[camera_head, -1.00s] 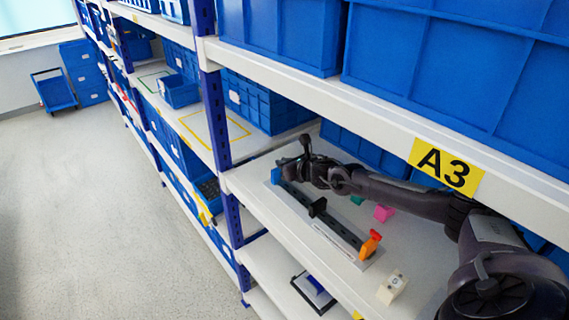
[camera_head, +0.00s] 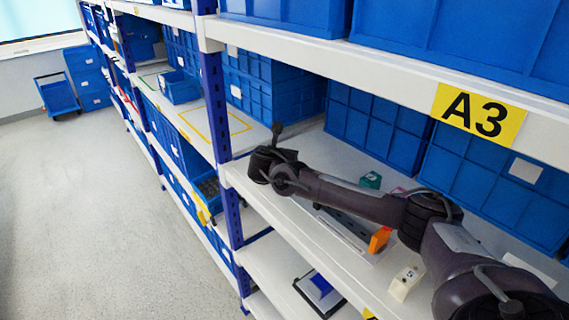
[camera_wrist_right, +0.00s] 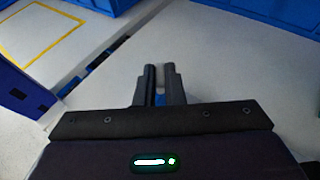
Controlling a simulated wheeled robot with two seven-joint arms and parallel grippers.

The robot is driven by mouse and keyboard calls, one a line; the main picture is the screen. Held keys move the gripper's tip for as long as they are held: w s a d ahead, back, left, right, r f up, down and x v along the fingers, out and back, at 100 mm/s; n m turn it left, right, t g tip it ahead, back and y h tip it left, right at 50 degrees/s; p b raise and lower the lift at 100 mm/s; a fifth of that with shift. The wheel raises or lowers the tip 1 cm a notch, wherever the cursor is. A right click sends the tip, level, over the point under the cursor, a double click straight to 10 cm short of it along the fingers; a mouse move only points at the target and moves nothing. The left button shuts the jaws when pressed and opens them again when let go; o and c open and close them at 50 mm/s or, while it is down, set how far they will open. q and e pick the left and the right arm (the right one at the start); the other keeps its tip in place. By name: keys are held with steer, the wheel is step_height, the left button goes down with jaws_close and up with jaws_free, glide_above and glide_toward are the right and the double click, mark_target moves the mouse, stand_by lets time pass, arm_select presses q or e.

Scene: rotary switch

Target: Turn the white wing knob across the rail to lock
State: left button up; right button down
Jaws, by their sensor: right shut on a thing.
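A dark rail (camera_head: 345,222) lies on the white shelf in the head view, largely covered by my right arm. An orange piece (camera_head: 379,239) stands at its right end. I cannot make out a white wing knob on the rail. My right gripper (camera_wrist_right: 159,82) shows in the wrist view with its two dark fingers close together. A bit of blue piece (camera_wrist_right: 159,100) shows between them; its shape is mostly hidden. In the head view the right hand is over the rail's left end, and its fingertips are hidden. My left gripper is not in view.
A small white block (camera_head: 405,283) lies near the shelf's front edge, right of the rail. A green block (camera_head: 371,180) lies behind my arm. Blue bins (camera_head: 375,120) stand at the back. A blue shelf post (camera_head: 215,110) rises left of the hand.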

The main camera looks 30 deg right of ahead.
steer(key=m+g, duration=0.1)
steer(key=m+g+h+b, duration=0.1)
steer(key=m+h+b, duration=0.1)
steer(key=shift+w+a+g, duration=0.2)
steer(key=shift+w+g, duration=0.05)
steer(key=shift+g, duration=0.15)
steer(key=shift+w+m+g+h+b, duration=0.1)
steer(key=shift+m+g+h+b, duration=0.25)
steer(key=shift+m+g+b, duration=0.6)
steer(key=shift+w+m+g+h+b, duration=0.1)
steer(key=shift+m+g+h+b, duration=0.3)
steer(key=shift+m+g, duration=1)
steer(key=shift+g, duration=0.35)
steer(key=c, duration=1.5)
jaws_free()
steer(key=shift+a+r, duration=0.15)
steer(key=shift+a, duration=0.2)
steer(key=b+v, duration=0.2)
steer(key=v, duration=0.5)
